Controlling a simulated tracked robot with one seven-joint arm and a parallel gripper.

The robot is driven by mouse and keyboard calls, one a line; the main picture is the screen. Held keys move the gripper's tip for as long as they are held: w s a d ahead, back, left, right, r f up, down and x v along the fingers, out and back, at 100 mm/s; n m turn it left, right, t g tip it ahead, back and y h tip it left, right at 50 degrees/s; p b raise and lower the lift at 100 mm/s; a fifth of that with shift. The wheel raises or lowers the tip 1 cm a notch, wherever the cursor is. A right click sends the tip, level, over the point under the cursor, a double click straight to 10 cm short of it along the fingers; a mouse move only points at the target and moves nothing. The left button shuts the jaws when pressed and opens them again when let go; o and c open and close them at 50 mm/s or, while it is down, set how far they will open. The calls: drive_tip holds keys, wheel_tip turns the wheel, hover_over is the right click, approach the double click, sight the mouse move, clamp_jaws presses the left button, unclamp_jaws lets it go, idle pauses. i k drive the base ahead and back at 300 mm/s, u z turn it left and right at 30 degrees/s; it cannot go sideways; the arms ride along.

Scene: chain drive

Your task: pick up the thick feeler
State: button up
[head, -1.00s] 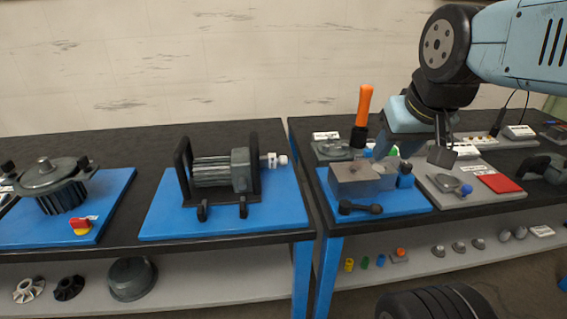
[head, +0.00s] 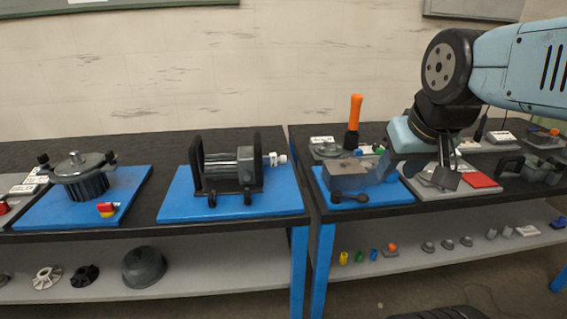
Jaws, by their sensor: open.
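I cannot single out the thick feeler in the head view; it is too small to tell or hidden by my gripper. My gripper (head: 446,179) points down over a grey plate (head: 428,190) on the right bench. Its jaws are open, and whether anything stands between them is not clear. The dark fingers cover part of the plate. A red pad (head: 481,180) lies on the plate, just right of the fingers.
A grey metal block (head: 347,174) stands on a blue mat left of the plate, with a dark-handled tool (head: 350,197) in front. An orange-handled tool (head: 355,112) stands upright behind. A motor (head: 232,170) and a round housing (head: 82,180) occupy the left bench.

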sight(272, 159)
drive_tip(key=u, duration=0.15)
drive_tip(key=i, duration=0.9)
drive_tip(key=z, duration=0.05)
